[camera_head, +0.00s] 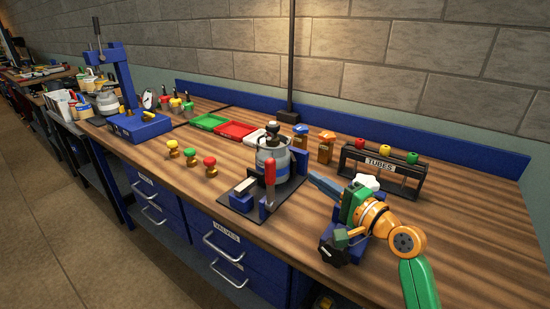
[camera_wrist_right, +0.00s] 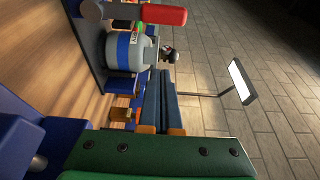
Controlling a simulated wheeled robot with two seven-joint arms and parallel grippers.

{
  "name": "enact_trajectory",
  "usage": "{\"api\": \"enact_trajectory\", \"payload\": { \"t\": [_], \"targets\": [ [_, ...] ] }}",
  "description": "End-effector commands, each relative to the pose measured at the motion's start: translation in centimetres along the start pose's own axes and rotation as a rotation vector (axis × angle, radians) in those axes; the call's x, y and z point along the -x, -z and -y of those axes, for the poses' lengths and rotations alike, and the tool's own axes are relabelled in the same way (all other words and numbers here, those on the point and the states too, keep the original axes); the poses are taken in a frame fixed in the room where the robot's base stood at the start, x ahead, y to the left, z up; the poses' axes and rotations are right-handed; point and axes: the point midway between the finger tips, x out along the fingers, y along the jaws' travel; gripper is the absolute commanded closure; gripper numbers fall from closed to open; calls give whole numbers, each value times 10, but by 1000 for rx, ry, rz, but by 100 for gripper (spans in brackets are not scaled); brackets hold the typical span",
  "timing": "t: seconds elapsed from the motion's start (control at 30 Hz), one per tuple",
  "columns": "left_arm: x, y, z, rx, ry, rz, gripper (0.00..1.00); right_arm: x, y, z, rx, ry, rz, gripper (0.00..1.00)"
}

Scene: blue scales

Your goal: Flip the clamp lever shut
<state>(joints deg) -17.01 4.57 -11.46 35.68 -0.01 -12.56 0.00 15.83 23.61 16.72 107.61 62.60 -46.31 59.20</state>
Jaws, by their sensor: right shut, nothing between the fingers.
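The clamp has a red-handled lever (camera_head: 269,174) that stands upright at the front of a black base plate (camera_head: 236,196). A grey canister with a blue band (camera_head: 272,163) stands behind the lever on the plate. My right gripper (camera_head: 318,183) is to the right of the lever, apart from it, with its blue fingers together and empty. In the right wrist view the closed fingers (camera_wrist_right: 161,88) point toward the canister (camera_wrist_right: 124,50), and the red lever handle (camera_wrist_right: 162,15) is at the top edge. My left gripper is not in view.
A blue fixture (camera_head: 336,245) sits under my right wrist, partly hidden. Brass knobs (camera_head: 191,158) and trays (camera_head: 236,130) are to the left. The bench's right end is clear.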

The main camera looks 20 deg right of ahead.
Motion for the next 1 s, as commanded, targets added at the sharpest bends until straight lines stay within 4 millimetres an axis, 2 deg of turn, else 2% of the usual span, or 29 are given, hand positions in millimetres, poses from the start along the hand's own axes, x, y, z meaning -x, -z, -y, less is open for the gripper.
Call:
{"api": "enact_trajectory", "payload": {
  "t": [0.37, 0.47, 0.87, 0.9, 1.0],
  "targets": [
    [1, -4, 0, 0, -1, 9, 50, -4, 0, 1, -1, 1, 0, 100],
    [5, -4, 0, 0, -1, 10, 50, -18, 0, 2, -4, 1, 1, 100],
    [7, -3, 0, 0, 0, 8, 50, -104, -1, 1, -1, 1, 1, 100],
    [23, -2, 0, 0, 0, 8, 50, -99, -10, 7, 0, -2, 4, 100],
    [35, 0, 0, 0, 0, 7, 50, -92, -25, 6, 0, -1, 2, 100]
  ]
}}
